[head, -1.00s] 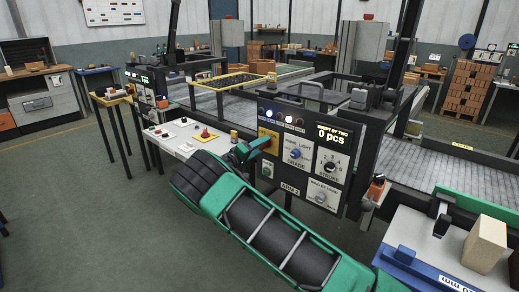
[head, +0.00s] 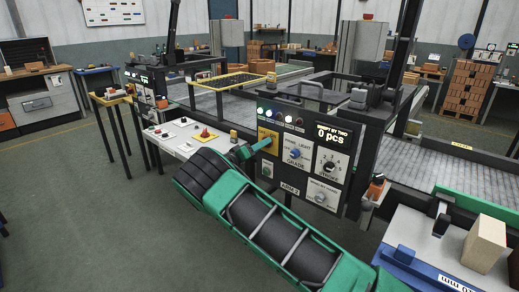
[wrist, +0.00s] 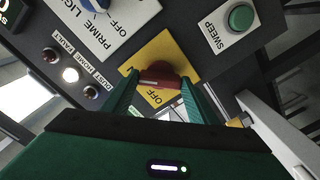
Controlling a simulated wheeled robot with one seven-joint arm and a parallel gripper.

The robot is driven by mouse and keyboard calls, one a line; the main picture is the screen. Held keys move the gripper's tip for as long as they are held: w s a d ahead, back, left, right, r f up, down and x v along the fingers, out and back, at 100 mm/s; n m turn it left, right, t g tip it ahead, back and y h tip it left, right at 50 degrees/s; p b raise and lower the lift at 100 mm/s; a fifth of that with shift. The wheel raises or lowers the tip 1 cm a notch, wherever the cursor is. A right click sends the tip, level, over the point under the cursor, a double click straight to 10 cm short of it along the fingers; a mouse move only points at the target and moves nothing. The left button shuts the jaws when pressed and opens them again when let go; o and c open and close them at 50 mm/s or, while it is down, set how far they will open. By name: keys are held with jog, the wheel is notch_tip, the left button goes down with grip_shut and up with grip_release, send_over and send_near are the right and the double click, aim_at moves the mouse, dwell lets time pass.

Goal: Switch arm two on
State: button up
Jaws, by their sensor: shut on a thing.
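The ARM 2 panel (head: 300,155) is a dark upright board facing me in the head view. Its red rotary switch (wrist: 160,74) sits on a yellow plate (wrist: 136,78) in the wrist view, with a pale mark across its handle. The word OFF shows on the plate. My gripper (head: 264,143) reaches the yellow plate (head: 268,134) at the panel's left side. In the wrist view its green fingers stand on both sides of the red handle and are shut on it. The head view hides the switch behind the gripper.
Beside the switch are a blue PRIME LIGHT/GRADE knob (head: 295,154), a STROKE dial (head: 330,166), a lower knob (head: 321,197) and a green SWEEP button (wrist: 241,17). Indicator lamps (wrist: 70,75) line the panel; one is lit white here. A white side table (head: 185,140) stands left.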

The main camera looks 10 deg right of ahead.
jog(key=shift+f, duration=0.4)
jog(key=o, duration=1)
jog(key=shift+a, duration=0.1)
jog(key=shift+o, duration=0.2)
jog(key=shift+r, duration=0.15)
jog(key=shift+r, duration=0.1)
jog(key=v, duration=1)
jog(key=shift+s+a, duration=0.15)
jog(key=shift+a, duration=0.15)
